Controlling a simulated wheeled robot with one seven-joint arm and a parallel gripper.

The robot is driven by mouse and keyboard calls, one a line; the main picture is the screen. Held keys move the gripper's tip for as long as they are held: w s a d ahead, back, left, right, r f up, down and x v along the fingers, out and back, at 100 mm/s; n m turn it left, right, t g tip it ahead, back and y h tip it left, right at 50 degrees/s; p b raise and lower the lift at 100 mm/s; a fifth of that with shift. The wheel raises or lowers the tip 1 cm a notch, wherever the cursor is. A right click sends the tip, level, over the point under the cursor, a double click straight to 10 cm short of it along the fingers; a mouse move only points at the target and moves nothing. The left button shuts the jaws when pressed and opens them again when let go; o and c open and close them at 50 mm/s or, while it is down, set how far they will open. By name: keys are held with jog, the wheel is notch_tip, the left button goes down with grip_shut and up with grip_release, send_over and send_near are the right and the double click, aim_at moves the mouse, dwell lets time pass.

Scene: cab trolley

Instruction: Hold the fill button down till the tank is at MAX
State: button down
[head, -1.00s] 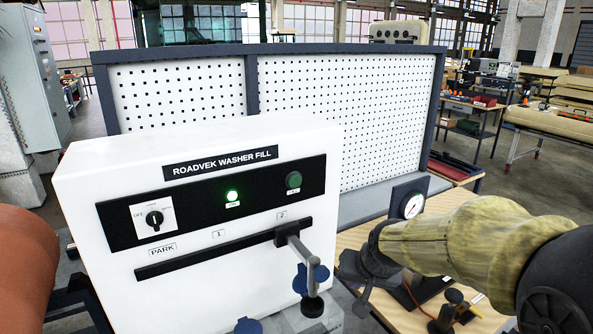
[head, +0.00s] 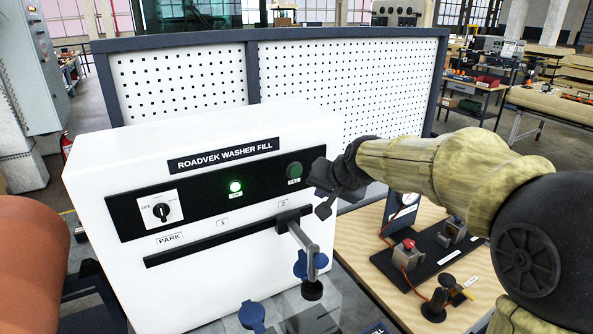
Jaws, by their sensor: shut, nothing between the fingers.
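The white box labelled ROADVEK WASHER FILL (head: 225,157) stands at left centre in the head view. The fill button (head: 294,170), round and dark green, is at the right end of its black panel; its label is too small to read surely. My gripper (head: 322,190) is shut and empty, just right of the button. I cannot tell whether it touches it. A grey spout (head: 302,240) sits on the slide rail at mark 2, its black tip pointing down. Below it a clear tank (head: 335,308) is partly visible, with a blue cap (head: 251,316). Its level and MAX mark cannot be made out.
A green lamp (head: 235,186) is lit beside a rotary switch (head: 161,212). A wooden bench (head: 385,275) at right carries a gauge, a red-button box (head: 407,254) and other fittings. A pegboard (head: 340,95) stands behind the white box.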

aim_at(297, 176)
jog(key=shift+w+a+p, duration=0.7)
jog(key=shift+w+a, duration=0.05)
jog(key=shift+w, duration=0.35)
jog(key=shift+w+a+p, duration=0.7)
jog(key=shift+w+p, duration=0.05)
jog(key=shift+w, duration=0.3)
jog(key=shift+w+a+p, duration=0.7)
jog(key=shift+w+a, duration=0.05)
jog(key=shift+w, duration=0.35)
jog(key=shift+w+a, duration=0.1)
jog(key=shift+a, duration=0.05)
jog(key=shift+w+a, duration=0.15)
jog(key=shift+w, duration=0.15)
jog(key=shift+s, duration=0.15)
jog(key=shift+w+a+p, duration=0.2)
jog(key=shift+w+p, duration=0.25)
jog(key=shift+p, duration=0.05)
dwell(3.7)
